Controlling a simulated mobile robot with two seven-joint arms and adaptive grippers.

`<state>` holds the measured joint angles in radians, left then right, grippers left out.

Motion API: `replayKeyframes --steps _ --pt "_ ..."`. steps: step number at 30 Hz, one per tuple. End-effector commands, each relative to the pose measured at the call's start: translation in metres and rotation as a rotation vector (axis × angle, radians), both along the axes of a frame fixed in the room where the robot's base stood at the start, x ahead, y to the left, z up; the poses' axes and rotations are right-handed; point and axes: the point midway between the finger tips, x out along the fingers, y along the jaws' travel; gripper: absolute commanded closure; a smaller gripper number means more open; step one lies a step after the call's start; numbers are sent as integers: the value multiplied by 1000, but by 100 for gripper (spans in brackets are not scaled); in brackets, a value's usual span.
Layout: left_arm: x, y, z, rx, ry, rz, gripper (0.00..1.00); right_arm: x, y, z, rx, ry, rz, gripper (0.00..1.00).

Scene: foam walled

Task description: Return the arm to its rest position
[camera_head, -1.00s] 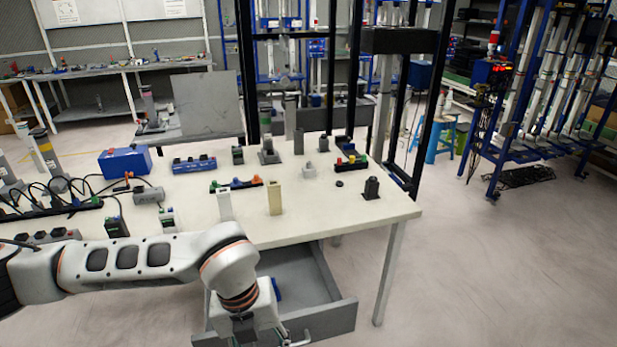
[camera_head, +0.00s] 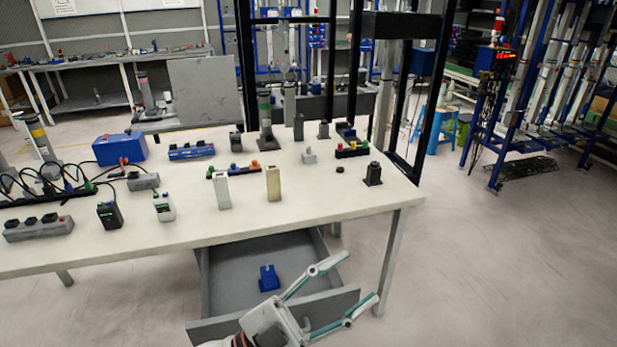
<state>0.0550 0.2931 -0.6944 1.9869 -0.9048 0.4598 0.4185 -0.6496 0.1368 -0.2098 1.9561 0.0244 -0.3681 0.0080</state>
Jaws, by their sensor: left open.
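My left gripper (camera_head: 345,288) is at the bottom centre of the head view, in front of the open drawer (camera_head: 222,277). Its two fingers are spread wide with nothing between them, and they point to the right and up. The fingers overlap the drawer's front right part in the picture; I cannot tell if they touch it. A blue block (camera_head: 268,279) lies inside the drawer, apart from the gripper. Most of my left arm is out of the picture below. My right gripper is not in view.
The white table (camera_head: 320,205) stands above the drawer and bears several devices, including a beige block (camera_head: 273,183), a white block (camera_head: 222,192) and a black block (camera_head: 374,174). A black frame (camera_head: 436,95) rises behind the table. The floor (camera_head: 500,270) at right is clear.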

Motion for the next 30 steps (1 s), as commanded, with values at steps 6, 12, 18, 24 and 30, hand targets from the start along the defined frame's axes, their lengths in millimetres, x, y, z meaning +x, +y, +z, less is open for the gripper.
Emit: replayKeyframes --steps 6,12,18,24,30 --pt "53 89 -116 -22 370 383 53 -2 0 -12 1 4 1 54" --pt "41 162 -233 51 669 617 53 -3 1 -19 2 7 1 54" --pt "-11 222 -337 159 947 771 53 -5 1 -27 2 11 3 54" --pt "-61 255 -396 237 1121 838 53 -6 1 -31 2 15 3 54" --pt "-77 263 -410 260 1170 853 53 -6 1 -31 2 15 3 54"
